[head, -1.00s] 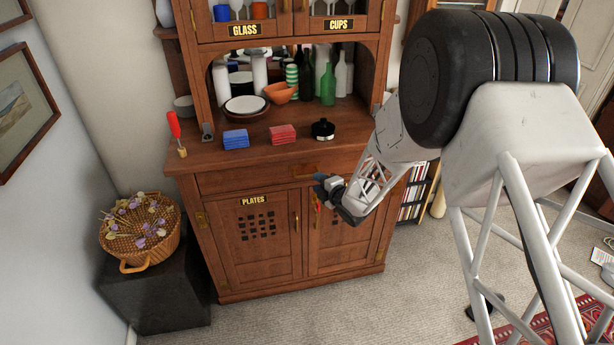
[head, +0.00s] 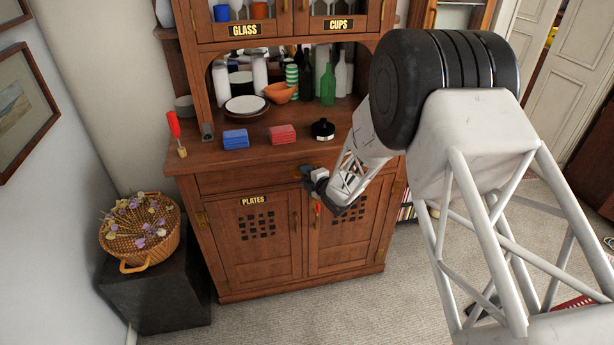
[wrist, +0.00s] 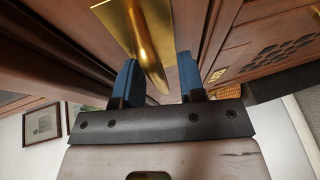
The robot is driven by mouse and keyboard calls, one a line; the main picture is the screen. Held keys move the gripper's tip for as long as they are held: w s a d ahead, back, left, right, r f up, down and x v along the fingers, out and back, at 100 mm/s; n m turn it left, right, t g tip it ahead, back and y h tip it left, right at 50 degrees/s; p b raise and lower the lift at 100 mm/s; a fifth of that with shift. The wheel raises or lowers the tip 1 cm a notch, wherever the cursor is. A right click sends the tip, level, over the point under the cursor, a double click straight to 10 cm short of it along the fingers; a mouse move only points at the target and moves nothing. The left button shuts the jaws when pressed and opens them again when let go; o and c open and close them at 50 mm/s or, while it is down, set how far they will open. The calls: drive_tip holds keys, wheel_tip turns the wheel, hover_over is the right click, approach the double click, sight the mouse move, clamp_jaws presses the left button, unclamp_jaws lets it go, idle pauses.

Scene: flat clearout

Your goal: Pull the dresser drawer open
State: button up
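The dresser (head: 250,240) is dark wood. Its drawer (head: 235,182) is a wide front under the countertop and looks flush and shut in the head view. My gripper (head: 307,173) is at the drawer front, near the middle, and hides most of the brass drawer handle there. In the wrist view, my gripper (wrist: 158,72) has its two blue fingers apart. The brass handle (wrist: 150,45) runs in between the fingertips, with visible space beside it. I cannot tell whether either finger touches it.
Below the drawer are two doors with vertical brass handles, the left labelled PLATES (head: 254,200). The countertop holds blue (head: 236,138) and red (head: 282,134) stacks, a black-lidded pot (head: 323,129) and a red-handled tool (head: 175,130). A flower basket (head: 140,232) stands left. Floor in front is clear.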

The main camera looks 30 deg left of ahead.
clamp_jaws()
idle(0.4)
drive_tip(key=s+d, duration=1.9)
drive_tip(key=shift+d, duration=0.15)
unclamp_jaws()
drive_tip(key=shift+s, duration=0.1)
